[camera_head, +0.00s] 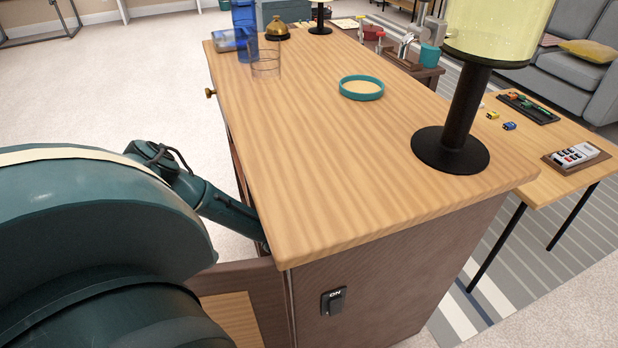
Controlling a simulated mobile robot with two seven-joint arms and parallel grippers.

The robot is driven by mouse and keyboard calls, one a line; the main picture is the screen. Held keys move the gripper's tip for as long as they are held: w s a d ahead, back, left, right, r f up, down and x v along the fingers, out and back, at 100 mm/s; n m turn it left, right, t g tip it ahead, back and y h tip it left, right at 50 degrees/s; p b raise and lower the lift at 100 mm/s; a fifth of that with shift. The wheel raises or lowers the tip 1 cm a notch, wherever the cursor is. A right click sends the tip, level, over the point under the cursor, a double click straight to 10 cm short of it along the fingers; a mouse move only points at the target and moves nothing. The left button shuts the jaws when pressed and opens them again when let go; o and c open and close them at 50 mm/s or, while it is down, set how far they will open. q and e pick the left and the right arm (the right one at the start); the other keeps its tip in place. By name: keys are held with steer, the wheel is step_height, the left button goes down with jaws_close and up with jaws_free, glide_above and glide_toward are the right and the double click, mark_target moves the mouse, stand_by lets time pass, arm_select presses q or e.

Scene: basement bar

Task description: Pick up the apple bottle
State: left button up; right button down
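I cannot make out an apple bottle in this view. My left arm comes in from the left and its far end passes behind the near left corner of the wooden-topped cabinet (330,180), below the top's edge. The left gripper is hidden there, so I cannot see its fingers or whether it holds anything. The cabinet's front side stands open, with a brown door (245,280) swung out at the near corner. The inside of the cabinet is hidden by the top and my arm. My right gripper is not in view.
On the cabinet top stand a clear glass (265,66), a tall blue container (245,30), a teal-rimmed round tray (362,78) and a black-based lamp (450,150). A low table (560,185) with a remote stands right. Carpet at left is clear.

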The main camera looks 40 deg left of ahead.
arm_select(q)
steer(key=shift+w+f, duration=0.1)
steer(key=shift+f, duration=0.3)
steer(key=shift+c, duration=0.2)
jaws_close()
steer(key=shift+w+r, duration=0.1)
steer(key=shift+r, duration=0.05)
stand_by(0.8)
